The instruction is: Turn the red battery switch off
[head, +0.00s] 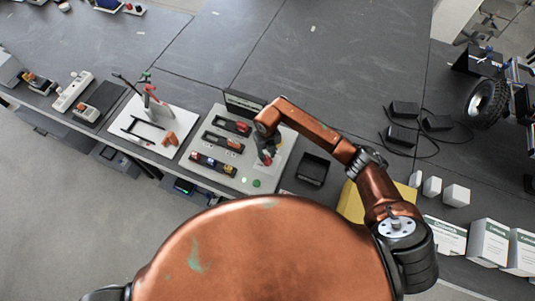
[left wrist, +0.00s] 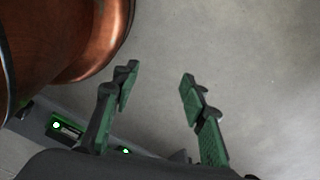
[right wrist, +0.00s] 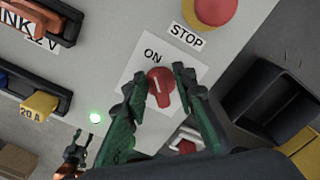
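The red battery switch (right wrist: 161,87) is a round knob on a white plate marked ON, on a pale grey panel (head: 220,184). In the head view my right gripper (head: 268,156) hides most of the switch. My left gripper (left wrist: 157,82) is open and empty above the grey floor; it does not show in the head view.
A red STOP button (right wrist: 216,8) on yellow sits beside the switch. A green light (right wrist: 96,118) is lit on the panel. Fuse or breaker holders (head: 214,163) lie left of it. A black open bin (head: 312,169) stands right of the panel. Black adapters with cables (head: 402,136) lie farther right.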

